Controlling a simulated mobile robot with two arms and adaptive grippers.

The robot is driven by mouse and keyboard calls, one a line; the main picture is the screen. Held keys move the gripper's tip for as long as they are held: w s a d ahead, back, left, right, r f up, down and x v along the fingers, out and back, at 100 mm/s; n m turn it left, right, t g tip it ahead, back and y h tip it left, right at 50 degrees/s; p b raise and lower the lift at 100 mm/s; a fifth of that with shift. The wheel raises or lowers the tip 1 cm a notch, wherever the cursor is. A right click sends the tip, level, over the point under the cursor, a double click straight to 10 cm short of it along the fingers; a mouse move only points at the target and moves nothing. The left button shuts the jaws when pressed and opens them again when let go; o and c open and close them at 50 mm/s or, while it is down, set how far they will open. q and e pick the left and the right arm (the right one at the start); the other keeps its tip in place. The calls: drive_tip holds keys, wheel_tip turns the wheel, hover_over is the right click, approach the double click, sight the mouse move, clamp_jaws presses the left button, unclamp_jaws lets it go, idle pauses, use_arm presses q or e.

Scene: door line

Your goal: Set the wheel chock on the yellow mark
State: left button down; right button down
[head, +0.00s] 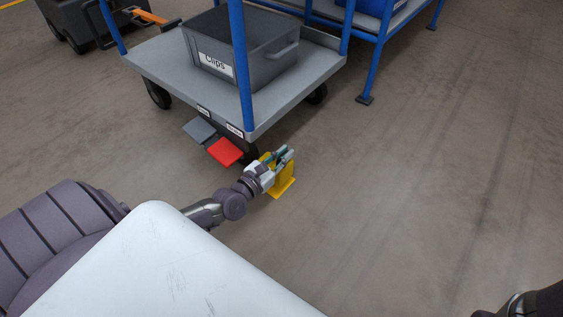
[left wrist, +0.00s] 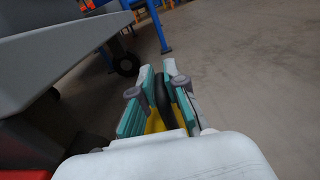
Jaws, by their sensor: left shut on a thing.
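The yellow wheel chock (head: 281,178) is low at the floor, just in front of the cart's near right corner. My left gripper (head: 284,155) is shut on it from above. In the left wrist view, the teal-padded fingers (left wrist: 158,98) close around a black upright part, with yellow of the chock (left wrist: 153,122) below. The gripper hides part of the chock. I cannot tell a separate yellow mark from the chock's yellow, nor whether the chock touches the floor.
The grey cart (head: 180,75) with blue posts carries a grey bin (head: 265,65) labelled Clips. A red pedal (head: 225,151) and a grey pedal (head: 200,130) stick out at its near edge. A blue rack leg (head: 373,65) stands behind. Floor to the right is clear.

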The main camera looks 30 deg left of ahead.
sight(283, 175)
use_arm(q)
drive_tip(key=shift+a+f, duration=0.15)
drive_tip(key=shift+a, duration=0.15)
drive_tip(key=shift+f, duration=0.2)
wheel_tip(283, 175, down, 4)
drive_tip(key=b, duration=0.3)
drive_tip(key=shift+r+b, duration=0.15)
drive_tip(key=shift+b, duration=0.25)
drive_tip(key=shift+r, duration=0.15)
drive_tip(key=c, duration=1.7)
unclamp_jaws()
drive_tip(key=shift+f, duration=0.2)
drive_tip(key=o, duration=0.5)
